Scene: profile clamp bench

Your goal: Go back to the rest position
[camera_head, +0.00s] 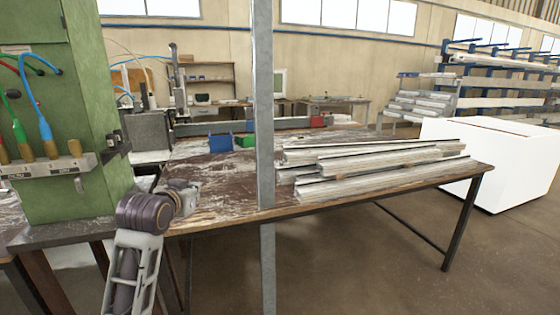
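My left arm comes in from the lower left, with a dark round wrist joint and grey links. My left gripper (190,194) is at the near left edge of the worn wooden bench (215,180), beside the green cabinet. Its fingers are too small and blurred against the bench top to tell whether they are open or shut. My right gripper is not in view. Several long pale metal profiles (385,180) lie in a loose stack on the right half of the bench.
A grey upright post (265,120) crosses the view in front of the bench, right of my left gripper. A green cabinet (70,120) with hoses stands left. Blue (220,143) and green (245,141) bins sit further back. A white box (500,155) stands right. Floor at front right is clear.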

